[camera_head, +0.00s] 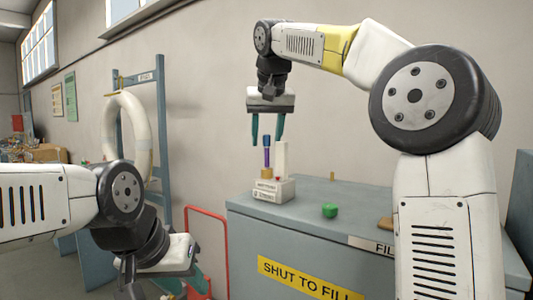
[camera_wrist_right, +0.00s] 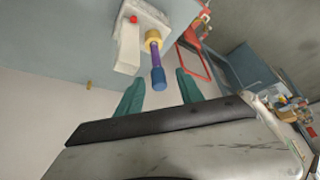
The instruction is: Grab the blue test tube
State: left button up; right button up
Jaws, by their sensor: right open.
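The blue test tube (camera_head: 267,158), purple along its body with a blue top, stands upright in a yellow collar on a white holder (camera_head: 270,191). In the right wrist view the tube (camera_wrist_right: 155,62) points toward my right gripper (camera_wrist_right: 160,77). My right gripper (camera_head: 267,142) is open and empty above the holder, its teal fingers hanging down on either side of the tube's blue top, with visible gaps. My left gripper (camera_head: 188,287) is low at the left, away from the tube; its fingers are partly hidden and its opening is unclear.
The holder stands on a grey-blue cabinet (camera_head: 340,207) with a yellow "SHUT TO FILL" label. A green object (camera_head: 330,210) and a small tan peg (camera_head: 332,176) stand on its top. A red frame (camera_head: 208,212) and a blue rack with a white ring (camera_head: 128,130) are left.

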aim_at(266, 145)
jog(key=x, duration=0.3)
jog(key=shift+f, duration=0.15)
jog(key=shift+c, duration=0.4)
grip_shut()
